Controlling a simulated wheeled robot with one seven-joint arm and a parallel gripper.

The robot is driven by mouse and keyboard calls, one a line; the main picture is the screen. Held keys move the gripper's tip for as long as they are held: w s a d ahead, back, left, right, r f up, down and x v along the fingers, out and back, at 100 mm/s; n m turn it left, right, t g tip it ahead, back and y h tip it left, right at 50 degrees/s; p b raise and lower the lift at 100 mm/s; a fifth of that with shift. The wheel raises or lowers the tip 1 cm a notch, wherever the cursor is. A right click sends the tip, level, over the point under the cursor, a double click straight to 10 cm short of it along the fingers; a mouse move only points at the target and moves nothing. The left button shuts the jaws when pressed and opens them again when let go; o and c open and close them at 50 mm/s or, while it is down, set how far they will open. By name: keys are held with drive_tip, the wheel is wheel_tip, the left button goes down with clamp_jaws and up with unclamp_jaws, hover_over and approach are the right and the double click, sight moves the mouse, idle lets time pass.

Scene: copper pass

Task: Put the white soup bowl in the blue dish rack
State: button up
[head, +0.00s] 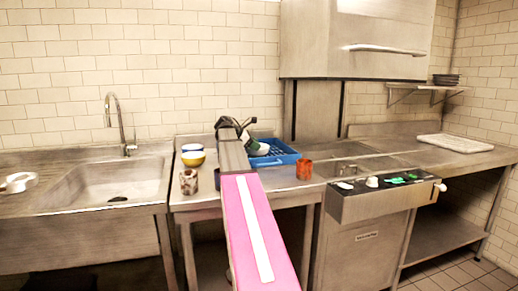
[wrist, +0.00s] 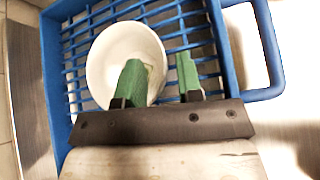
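The white soup bowl (wrist: 112,50) is inside the blue dish rack (wrist: 55,85), over its slatted floor, with its hollow facing the wrist camera. In the head view the bowl (head: 259,150) looks tilted at the left part of the rack (head: 284,158). My gripper (wrist: 160,78) has its two green fingers apart, one over the bowl's inside and one just outside its right rim. A gap shows between the fingers and the rim, so the gripper looks open. In the head view my gripper (head: 246,130) is over the rack, partly hidden by my arm.
A yellow bowl (head: 193,159) and a blue-rimmed bowl (head: 192,148) are stacked left of my arm, behind a patterned cup (head: 189,182). A red-orange cup (head: 304,170) stands right of the rack. A sink (head: 115,185) lies at left, a control panel (head: 385,186) at right.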

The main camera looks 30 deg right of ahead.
drive_tip(key=v, duration=0.9)
